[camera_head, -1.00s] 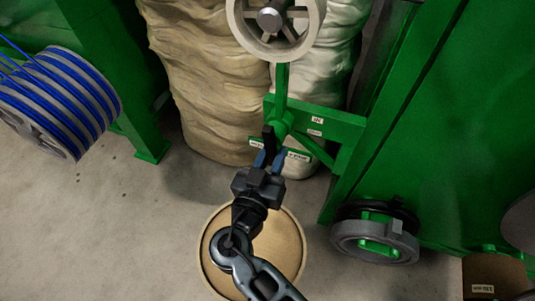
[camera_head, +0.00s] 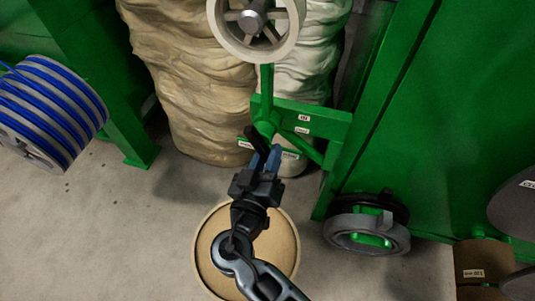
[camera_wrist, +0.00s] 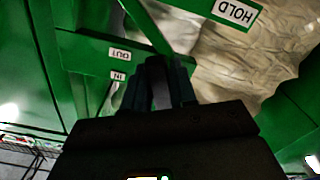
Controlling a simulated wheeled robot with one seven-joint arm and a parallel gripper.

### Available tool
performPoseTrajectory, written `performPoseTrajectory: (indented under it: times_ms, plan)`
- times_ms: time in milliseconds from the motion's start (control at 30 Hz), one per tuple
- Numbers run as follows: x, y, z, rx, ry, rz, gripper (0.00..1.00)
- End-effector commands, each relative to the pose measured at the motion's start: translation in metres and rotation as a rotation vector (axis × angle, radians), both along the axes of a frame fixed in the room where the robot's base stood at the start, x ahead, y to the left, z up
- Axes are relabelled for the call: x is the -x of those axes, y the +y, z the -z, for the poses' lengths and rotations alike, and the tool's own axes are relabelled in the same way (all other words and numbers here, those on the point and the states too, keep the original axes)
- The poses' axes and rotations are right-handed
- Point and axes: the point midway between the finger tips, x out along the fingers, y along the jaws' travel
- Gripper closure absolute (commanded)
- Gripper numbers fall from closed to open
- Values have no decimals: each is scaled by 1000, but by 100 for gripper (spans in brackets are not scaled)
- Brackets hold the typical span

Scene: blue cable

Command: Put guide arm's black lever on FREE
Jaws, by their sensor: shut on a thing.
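The black lever (camera_head: 257,139) is on the green guide arm (camera_head: 266,97), below the pale pulley wheel. It slants from upper left down to the right. My gripper (camera_head: 269,157), with blue-grey fingers, is shut on its lower end. In the wrist view my gripper (camera_wrist: 165,68) reaches up the middle and its fingers hide most of the lever. A HOLD label (camera_wrist: 236,12) is at the upper right there. In the head view, one small label (camera_head: 245,145) lies left of the lever and another label (camera_head: 291,154) right of it; their words are too small to read.
The pulley wheel (camera_head: 254,22) stands above the lever. A blue cable reel (camera_head: 48,112) is at left. A round tan-topped drum (camera_head: 283,257) is below my arm.

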Motion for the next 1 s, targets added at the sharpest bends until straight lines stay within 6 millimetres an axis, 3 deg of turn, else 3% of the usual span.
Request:
performPoseTrajectory:
  times_ms: [100,133,333,667,1000]
  plan:
    - [1,0,0,6,1,0,100]
    - [1,0,0,6,1,0,73]
    - [1,0,0,4,0,0,54]
    - [5,2,0,3,0,0,53]
    - [54,19,0,4,1,-1,53]
